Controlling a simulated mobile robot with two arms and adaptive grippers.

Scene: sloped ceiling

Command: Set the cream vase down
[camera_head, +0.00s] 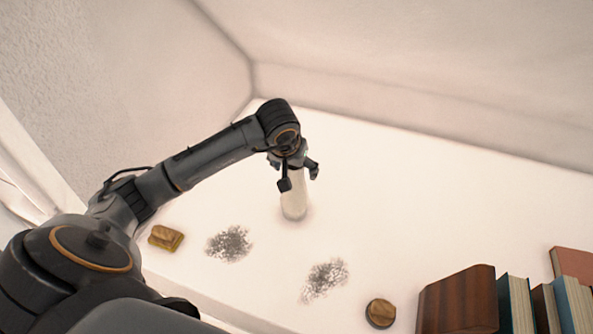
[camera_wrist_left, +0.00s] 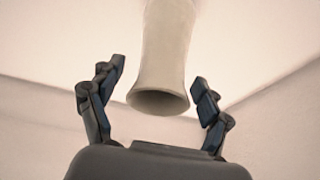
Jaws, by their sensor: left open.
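The cream vase (camera_head: 294,203) stands upright on the white surface (camera_head: 400,200), near the middle of the head view. Its upper part is hidden behind my left gripper (camera_head: 298,180). In the left wrist view the vase (camera_wrist_left: 165,60) shows its flared mouth between the two fingers of my left gripper (camera_wrist_left: 157,88). The fingers are spread, with a gap visible on each side of the vase, so the gripper is open around its top. My right gripper is in neither view.
A yellow-brown block (camera_head: 166,238) and two grey speckled patches (camera_head: 229,243) (camera_head: 324,280) lie nearer than the vase. Walls close the back; the surface right of the vase is clear.

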